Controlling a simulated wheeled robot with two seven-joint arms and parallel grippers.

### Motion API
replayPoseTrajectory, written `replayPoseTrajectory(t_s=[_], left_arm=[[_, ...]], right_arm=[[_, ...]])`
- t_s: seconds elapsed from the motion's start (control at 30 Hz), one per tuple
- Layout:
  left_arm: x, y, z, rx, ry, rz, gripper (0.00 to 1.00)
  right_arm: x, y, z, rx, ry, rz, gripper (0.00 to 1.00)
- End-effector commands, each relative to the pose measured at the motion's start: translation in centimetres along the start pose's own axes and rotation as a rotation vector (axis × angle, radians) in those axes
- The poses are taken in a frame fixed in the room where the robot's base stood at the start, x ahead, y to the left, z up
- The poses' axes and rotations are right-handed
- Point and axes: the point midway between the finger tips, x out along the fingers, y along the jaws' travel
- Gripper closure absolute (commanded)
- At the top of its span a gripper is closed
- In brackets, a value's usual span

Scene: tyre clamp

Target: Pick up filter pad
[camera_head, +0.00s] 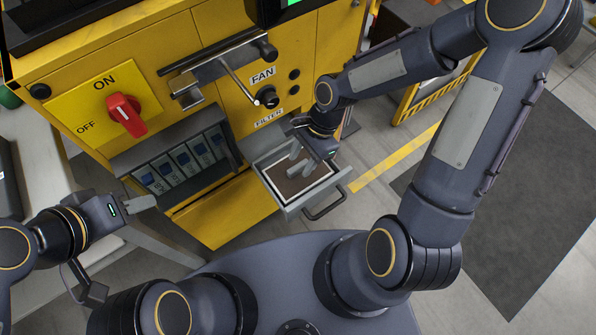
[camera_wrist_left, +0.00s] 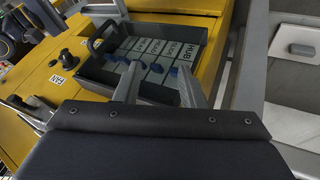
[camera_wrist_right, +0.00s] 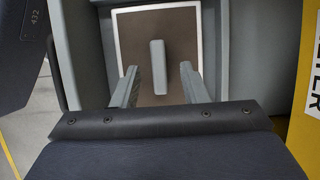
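The filter pad (camera_head: 312,189) is a brown sheet with a white border, lying in the open grey filter drawer (camera_head: 335,187). In the right wrist view the pad (camera_wrist_right: 180,40) has a grey upright grip bar (camera_wrist_right: 158,66) at its middle. My right gripper (camera_head: 308,162) is over the drawer. In the right wrist view its two fingers (camera_wrist_right: 158,88) are apart, with the bar between and slightly ahead of them; neither finger appears to touch it. My left gripper (camera_head: 142,203) is at the left, away from the drawer. The left wrist view shows its fingers (camera_wrist_left: 158,85) apart and empty.
Grey floor is open to the right.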

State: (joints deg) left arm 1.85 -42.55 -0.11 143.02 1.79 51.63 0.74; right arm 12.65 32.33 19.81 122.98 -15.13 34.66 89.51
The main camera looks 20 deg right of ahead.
Motion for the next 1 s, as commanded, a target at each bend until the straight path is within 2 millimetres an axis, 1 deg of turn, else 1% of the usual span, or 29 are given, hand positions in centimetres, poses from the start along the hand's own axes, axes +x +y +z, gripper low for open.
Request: replayPoseTrajectory(t_s=[0.03,0.1,0.37,0.47,0.6,0.7,1.0], left_arm=[[0.31,-0.14,0.16,0.000,0.000,0.000,0.64],[0.39,-0.18,0.20,0.000,0.000,0.000,0.64],[0.36,-0.17,0.19,0.000,0.000,0.000,0.64],[0.36,-0.17,0.19,0.000,0.000,0.000,0.64],[0.36,-0.17,0.19,0.000,0.000,0.000,0.64],[0.37,-0.17,0.19,0.000,0.000,0.000,0.64],[0.34,-0.15,0.18,0.000,0.000,0.000,0.64]], right_arm=[[0.91,0.09,0.02,-0.001,-0.002,0.003,0.60],[1.46,0.10,0.06,-0.003,-0.001,0.003,0.60],[1.65,0.04,0.09,-0.002,0.000,-0.001,0.60],[1.64,0.05,0.09,-0.002,0.000,-0.001,0.70],[1.63,0.05,0.08,-0.002,0.000,-0.001,0.89],[1.62,0.05,0.08,-0.002,0.000,-0.001,1.00],[1.54,0.03,0.11,-0.002,0.000,-0.001,1.00]])
